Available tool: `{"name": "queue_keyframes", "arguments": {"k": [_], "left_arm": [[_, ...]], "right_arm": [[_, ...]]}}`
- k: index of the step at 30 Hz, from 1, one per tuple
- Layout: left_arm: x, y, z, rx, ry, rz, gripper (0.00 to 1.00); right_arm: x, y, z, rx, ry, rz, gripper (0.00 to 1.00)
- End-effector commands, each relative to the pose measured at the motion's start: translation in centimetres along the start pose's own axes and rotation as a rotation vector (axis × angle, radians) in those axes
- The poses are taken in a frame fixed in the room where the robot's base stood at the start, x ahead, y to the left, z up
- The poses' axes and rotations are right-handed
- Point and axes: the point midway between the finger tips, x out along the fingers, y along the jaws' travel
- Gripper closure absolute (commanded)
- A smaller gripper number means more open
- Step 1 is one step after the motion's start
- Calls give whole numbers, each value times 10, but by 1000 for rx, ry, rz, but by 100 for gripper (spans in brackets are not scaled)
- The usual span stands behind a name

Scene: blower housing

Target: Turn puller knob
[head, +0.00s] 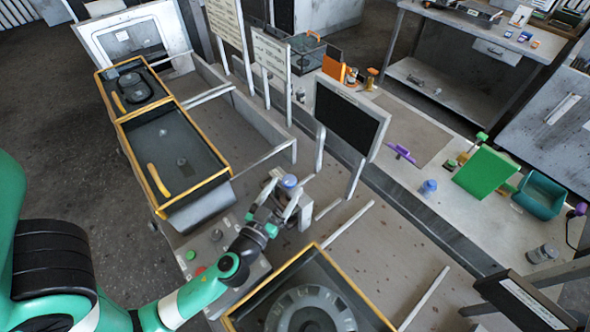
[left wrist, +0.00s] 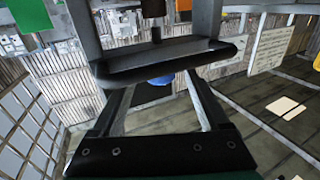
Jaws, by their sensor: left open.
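A small blue-grey round knob (head: 289,181), likely the puller knob, sits on top of a pale metal fitting near the middle of the head view. My left gripper (head: 284,199) is at this fitting, right by the knob. Its jaws are open. I cannot tell from here whether a finger touches the knob. In the left wrist view the two dark fingers (left wrist: 148,25) stand apart, with a dark bar across between them. A blue rounded thing (left wrist: 160,80) shows partly below this bar. My right gripper is not in view.
A yellow-edged tray (head: 228,178) with a yellow handle lies left of the gripper. Another yellow-edged bin (head: 322,247) holding a round grey housing (head: 312,312) is below. A control panel with green and red buttons (head: 191,255) lies under my left arm. A dark screen (head: 348,118) stands behind.

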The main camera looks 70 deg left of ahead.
Motion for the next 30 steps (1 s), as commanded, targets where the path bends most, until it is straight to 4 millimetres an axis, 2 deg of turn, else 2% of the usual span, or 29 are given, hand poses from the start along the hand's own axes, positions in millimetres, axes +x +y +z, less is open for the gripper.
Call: {"name": "queue_keyframes", "arguments": {"k": [1,3,9,19,20,30], "left_arm": [[13,-2,-6,-2,2,-6,22],[28,-1,-5,-1,2,-4,22],[58,0,-2,0,2,-1,22],[64,0,0,0,1,0,22],[64,0,0,0,1,0,25],[64,0,0,0,0,0,87]], "right_arm": [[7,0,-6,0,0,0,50],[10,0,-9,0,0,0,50],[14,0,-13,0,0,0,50],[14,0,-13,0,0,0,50],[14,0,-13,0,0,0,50],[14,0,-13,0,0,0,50]]}}
